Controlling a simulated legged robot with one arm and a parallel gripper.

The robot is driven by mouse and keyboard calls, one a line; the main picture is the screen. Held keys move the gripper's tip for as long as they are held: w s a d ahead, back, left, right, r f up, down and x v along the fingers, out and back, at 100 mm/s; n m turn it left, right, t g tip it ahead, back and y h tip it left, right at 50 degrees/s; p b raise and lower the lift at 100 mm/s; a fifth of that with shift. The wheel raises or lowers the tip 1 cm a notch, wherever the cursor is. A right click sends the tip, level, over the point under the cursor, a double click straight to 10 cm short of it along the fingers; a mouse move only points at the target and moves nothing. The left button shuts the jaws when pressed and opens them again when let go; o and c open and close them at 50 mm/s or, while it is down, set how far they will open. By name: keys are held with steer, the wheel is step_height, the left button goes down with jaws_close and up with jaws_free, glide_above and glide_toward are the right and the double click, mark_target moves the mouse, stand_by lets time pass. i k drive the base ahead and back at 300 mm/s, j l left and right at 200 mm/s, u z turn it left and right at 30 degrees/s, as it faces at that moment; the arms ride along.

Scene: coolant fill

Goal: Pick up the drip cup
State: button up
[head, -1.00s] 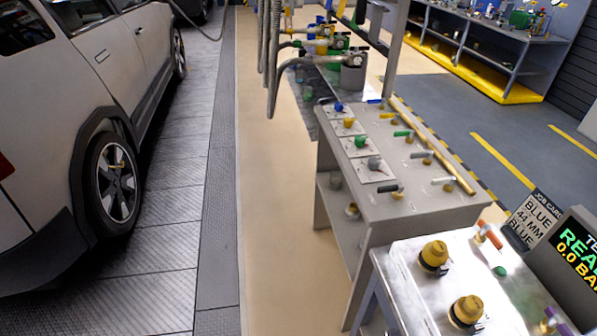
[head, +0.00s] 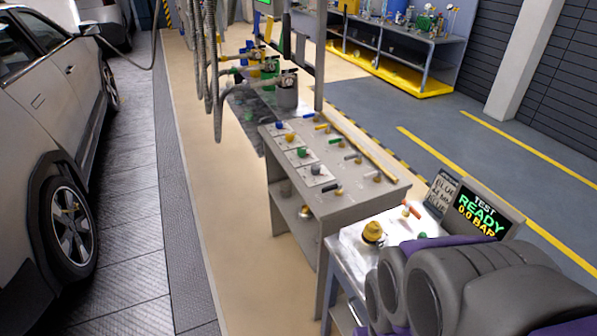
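I cannot tell for sure which thing is the drip cup. My arm, grey and purple, fills the lower right corner of the head view. My gripper does not show.
The grey bench (head: 345,200) carries several coloured handles and fittings. In front of it, a test table (head: 350,240) holds a yellow-capped fitting (head: 373,233) and a display (head: 478,213). Hoses (head: 215,70) hang beyond. A car (head: 40,160) stands left; the tan floor strip (head: 225,230) is clear.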

mark_target(285, 185)
steer(key=u, duration=0.15)
steer(key=i+j, duration=0.35)
steer(key=i, duration=0.2)
steer(key=i+j, duration=0.3)
steer(key=i, duration=0.25)
steer(key=i+j+z, duration=0.1)
steer(key=i+j, duration=0.25)
steer(key=i, duration=0.15)
steer(key=i+j, duration=0.35)
steer(key=i, duration=0.2)
